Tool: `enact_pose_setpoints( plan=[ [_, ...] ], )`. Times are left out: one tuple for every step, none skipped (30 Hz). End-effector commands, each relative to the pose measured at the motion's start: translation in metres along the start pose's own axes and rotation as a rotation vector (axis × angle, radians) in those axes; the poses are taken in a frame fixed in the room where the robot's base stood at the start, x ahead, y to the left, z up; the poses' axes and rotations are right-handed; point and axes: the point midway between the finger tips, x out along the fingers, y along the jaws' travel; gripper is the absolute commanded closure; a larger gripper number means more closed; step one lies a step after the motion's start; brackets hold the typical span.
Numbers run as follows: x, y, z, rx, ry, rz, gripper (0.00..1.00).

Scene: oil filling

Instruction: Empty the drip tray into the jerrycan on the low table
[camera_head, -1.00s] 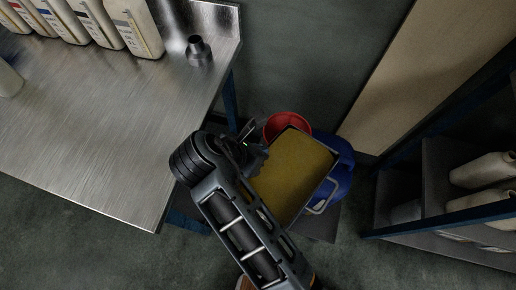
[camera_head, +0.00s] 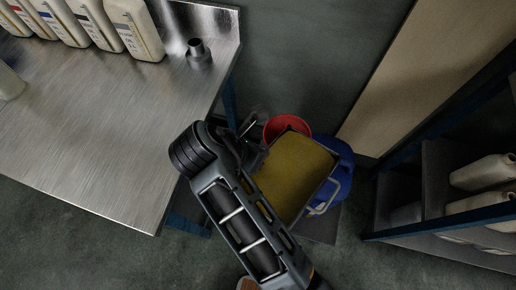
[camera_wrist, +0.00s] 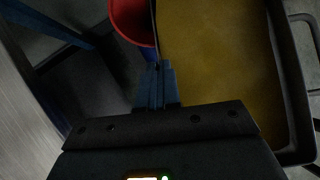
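The drip tray (camera_head: 333,176) is a dark rectangular pan with amber oil covering its inside. In the wrist view its dark wall (camera_wrist: 291,85) runs along the right. My gripper (camera_head: 256,158) is at the tray's left side; in the wrist view its fingers (camera_wrist: 156,84) are shut on the tray's near wall. The tray hangs above the low table (camera_head: 318,229) and looks roughly level. The blue jerrycan (camera_head: 346,166) stands beneath and behind it, partly hidden. A red funnel (camera_head: 284,122) shows beyond the tray's far edge, apparently on the jerrycan; its lower end is hidden.
A steel workbench (camera_head: 90,135) fills the left, with several white bottles (camera_head: 135,30) and a dark metal fitting (camera_head: 198,54) on it. A shelf (camera_head: 440,215) with pale bottles (camera_head: 483,171) stands at the right. A beige panel (camera_head: 425,75) leans on the back wall.

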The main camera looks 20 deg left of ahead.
Motion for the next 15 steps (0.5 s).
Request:
enact_pose_setpoints(
  plan=[
    [-0.0003,0.0,0.0004,0.0,-0.001,0.0,1.0],
    [-0.0003,0.0001,0.0004,0.0,-0.001,0.0,1.0],
    [-0.0003,0.0001,0.0004,0.0,-0.001,0.0,1.0],
    [-0.0003,0.0001,0.0004,0.0,-0.001,0.0,1.0],
    [-0.0003,0.0,0.0003,0.0,-0.001,0.0,1.0],
    [-0.0003,0.0,0.0004,0.0,-0.001,0.0,1.0],
    [-0.0003,0.0001,0.0004,0.0,0.0,0.0,1.0],
    [-0.0004,0.0001,0.0006,0.0,0.0,0.0,1.0],
    [-0.0006,0.0001,0.0009,-0.001,0.002,-0.001,1.0],
    [-0.0008,0.0002,0.0012,-0.002,0.004,-0.002,1.0],
    [-0.001,0.0003,0.0017,-0.003,0.007,-0.004,1.0],
    [-0.0014,0.0004,0.0024,-0.005,0.012,-0.006,1.0],
    [-0.0017,0.0006,0.003,-0.007,0.017,-0.008,1.0],
    [-0.0021,0.0007,0.0036,-0.009,0.023,-0.011,1.0],
    [-0.0027,0.0008,0.0046,-0.013,0.033,-0.015,1.0]
  ],
)
